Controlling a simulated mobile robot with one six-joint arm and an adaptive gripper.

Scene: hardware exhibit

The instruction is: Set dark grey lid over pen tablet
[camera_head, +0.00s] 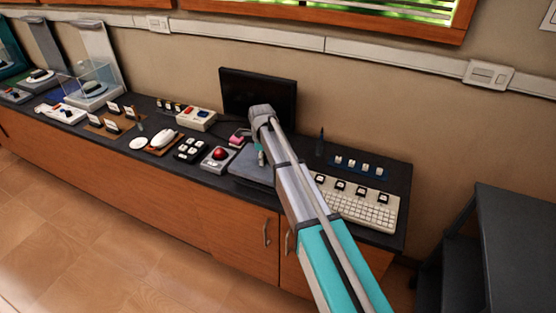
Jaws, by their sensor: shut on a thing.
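My gripper (261,158) is partly hidden behind my arm, its teal fingertips pointing down over the counter. It is shut on what looks like the dark grey lid (246,166), a flat grey slab beside the red-button box. The exact grip is hidden by my arm. I cannot make out a separate pen tablet; it may be under the slab or behind my arm. Whether the slab touches the counter is too small to tell.
A black monitor (258,92) stands behind my gripper. A red-button box (217,157) is close on the left, a pink object (239,137) just behind. A beige keyboard (362,207) lies to the right. The dark counter (393,238) is crowded, with its front edge near.

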